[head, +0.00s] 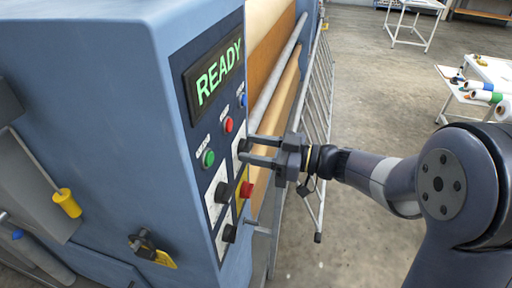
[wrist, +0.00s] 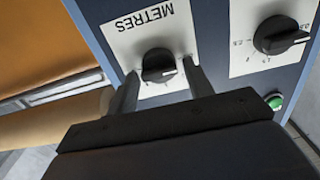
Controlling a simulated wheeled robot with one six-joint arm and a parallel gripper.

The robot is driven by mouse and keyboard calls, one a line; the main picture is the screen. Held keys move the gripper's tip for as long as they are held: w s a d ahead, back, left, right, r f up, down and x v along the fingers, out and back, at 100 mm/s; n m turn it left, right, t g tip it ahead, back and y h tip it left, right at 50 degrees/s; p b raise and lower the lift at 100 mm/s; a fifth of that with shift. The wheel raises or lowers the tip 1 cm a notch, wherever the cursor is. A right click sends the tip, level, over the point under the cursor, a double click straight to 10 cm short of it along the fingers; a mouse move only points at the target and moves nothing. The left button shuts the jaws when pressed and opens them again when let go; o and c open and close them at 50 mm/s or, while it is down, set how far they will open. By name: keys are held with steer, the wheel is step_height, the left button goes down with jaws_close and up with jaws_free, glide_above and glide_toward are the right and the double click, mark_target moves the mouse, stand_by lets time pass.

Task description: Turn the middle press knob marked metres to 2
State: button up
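The METRES knob (wrist: 158,65) is black, with a pale pointer mark on its right side in the wrist view, on a white plate lettered METRES (wrist: 115,40), upside down there. The scale near the knob is too small or covered to read. My gripper (wrist: 158,72) is open, its two fingers to the left and right of the knob in the wrist view. I cannot tell whether they touch it. In the head view my gripper (head: 245,149) reaches the panel from the right, and its fingers partly cover this knob.
Another black knob (wrist: 280,35) sits beside it, with a green button (wrist: 275,101) nearby. The panel also carries a READY display (head: 218,74), a red button (head: 228,125), a red emergency-stop-like button (head: 246,189) and a lower black knob (head: 229,233). A metal guard (head: 318,110) stands right of the panel.

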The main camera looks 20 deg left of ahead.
steer(key=c, duration=0.7)
steer(key=shift+c, duration=0.2)
steer(key=b, duration=0.2)
steer(key=shift+f+m+b, duration=0.25)
steer(key=shift+m+b, duration=0.05)
steer(key=m+b, duration=0.8)
steer(key=m, duration=0.9)
steer(key=shift+w, duration=0.2)
